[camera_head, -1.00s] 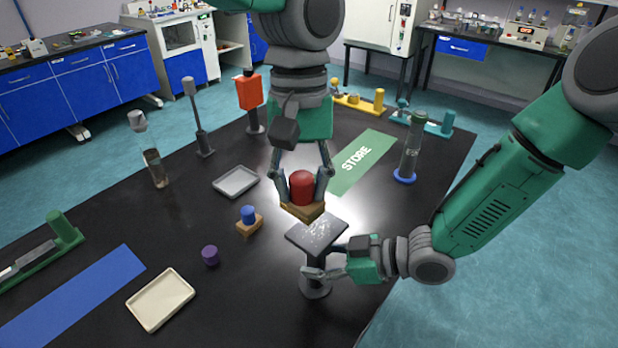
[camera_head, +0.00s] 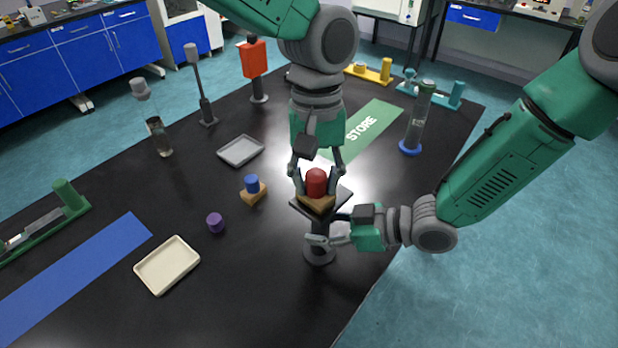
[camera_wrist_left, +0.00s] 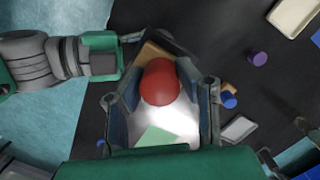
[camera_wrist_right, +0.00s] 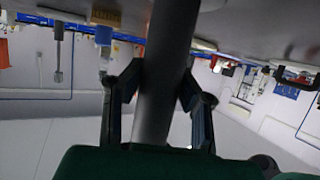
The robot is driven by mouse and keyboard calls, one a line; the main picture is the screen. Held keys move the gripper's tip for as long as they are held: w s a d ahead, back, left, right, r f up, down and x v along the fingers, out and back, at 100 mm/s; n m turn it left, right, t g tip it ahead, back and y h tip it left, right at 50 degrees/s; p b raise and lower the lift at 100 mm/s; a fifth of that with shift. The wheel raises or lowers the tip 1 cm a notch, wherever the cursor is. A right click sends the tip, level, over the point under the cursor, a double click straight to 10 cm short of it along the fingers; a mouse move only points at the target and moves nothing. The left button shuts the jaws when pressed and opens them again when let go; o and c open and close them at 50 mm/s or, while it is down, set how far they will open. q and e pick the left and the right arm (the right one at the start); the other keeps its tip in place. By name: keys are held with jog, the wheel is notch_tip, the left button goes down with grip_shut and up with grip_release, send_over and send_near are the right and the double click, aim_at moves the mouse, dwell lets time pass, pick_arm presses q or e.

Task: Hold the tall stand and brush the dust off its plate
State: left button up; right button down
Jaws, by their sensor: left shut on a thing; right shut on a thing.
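The tall stand (camera_head: 319,226) is upright on the black table, with a dark post, a round base and a square plate (camera_head: 342,199) on top. My right gripper (camera_head: 321,241) is shut around the post below the plate. The post (camera_wrist_right: 164,75) also runs between its fingers in the right wrist view. My left gripper (camera_head: 316,178) is shut on the red knob of a brush (camera_head: 315,203) with a wooden block. The brush is at the plate and covers much of it; contact is hard to tell. Dust under it is hidden.
A blue-knobbed wooden block (camera_head: 252,190), a purple cylinder (camera_head: 215,222) and a cream tray (camera_head: 167,266) are to the left. A grey tray (camera_head: 240,151) lies behind. A glass cylinder with a blue base (camera_head: 417,120) stands right of the green STORE mat (camera_head: 372,122).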

pick_arm(q)
jog(key=shift+w+d, duration=0.9)
jog(key=shift+w, duration=0.15)
jog(key=shift+w+d, duration=0.85)
jog(key=shift+w, duration=0.2)
jog(key=shift+s+a, duration=1.15)
jog(key=shift+s, duration=0.25)
jog(key=shift+s+a, duration=1.15)
jog(key=shift+s, duration=0.2)
jog(key=shift+s+a+r, duration=0.1)
notch_tip(320, 180, up, 8)
jog(key=shift+f, duration=0.2)
